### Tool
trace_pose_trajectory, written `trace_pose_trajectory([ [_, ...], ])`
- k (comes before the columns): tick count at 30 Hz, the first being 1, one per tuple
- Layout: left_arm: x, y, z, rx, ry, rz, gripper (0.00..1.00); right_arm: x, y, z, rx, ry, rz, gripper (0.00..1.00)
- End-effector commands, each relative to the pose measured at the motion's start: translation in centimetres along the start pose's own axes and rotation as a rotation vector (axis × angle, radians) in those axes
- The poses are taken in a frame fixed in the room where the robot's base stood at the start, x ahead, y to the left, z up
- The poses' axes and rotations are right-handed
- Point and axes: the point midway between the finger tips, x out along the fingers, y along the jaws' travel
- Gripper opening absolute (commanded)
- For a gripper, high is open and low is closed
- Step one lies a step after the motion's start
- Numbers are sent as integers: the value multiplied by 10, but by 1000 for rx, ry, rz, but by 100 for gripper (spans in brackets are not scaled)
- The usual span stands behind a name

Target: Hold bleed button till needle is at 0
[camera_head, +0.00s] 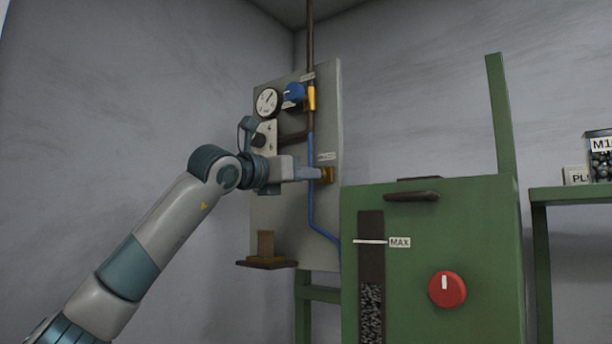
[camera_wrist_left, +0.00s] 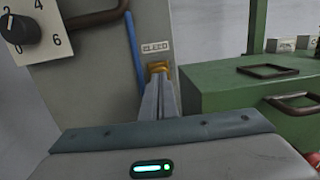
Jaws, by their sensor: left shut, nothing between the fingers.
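The bleed button's brass fitting (camera_head: 327,174) is on the right side of the grey panel (camera_head: 290,225), under a small label. In the left wrist view the label reads BLEED, just above the brass fitting (camera_wrist_left: 158,68). My left gripper (camera_head: 318,174) is shut and empty, its fingertips at the brass fitting. They cover part of it, so I cannot tell how far the button is pressed. The gauge (camera_head: 267,102) with its needle is at the panel's upper left; its numbers are too small to read. My right gripper is not in view.
A blue knob (camera_head: 294,94) and a numbered dial (camera_head: 259,139) are on the panel. A blue pipe (camera_head: 312,210) runs down it. A green machine (camera_head: 450,225) with a red knob (camera_head: 447,289) stands right of the panel. A small shelf (camera_head: 266,263) juts out below.

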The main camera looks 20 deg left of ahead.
Motion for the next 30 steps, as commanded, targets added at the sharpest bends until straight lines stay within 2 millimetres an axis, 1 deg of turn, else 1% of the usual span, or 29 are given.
trace_pose_trajectory([
  [2,2,0,0,0,0,0,0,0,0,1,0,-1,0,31],
  [10,24,0,-2,-1,0,-1,0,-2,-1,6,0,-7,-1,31],
  [14,24,0,-1,1,-1,-1,0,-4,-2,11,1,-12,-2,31],
  [17,24,0,-1,1,-1,-1,0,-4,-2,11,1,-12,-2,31],
  [30,24,0,0,1,-3,-1,0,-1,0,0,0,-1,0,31],
])
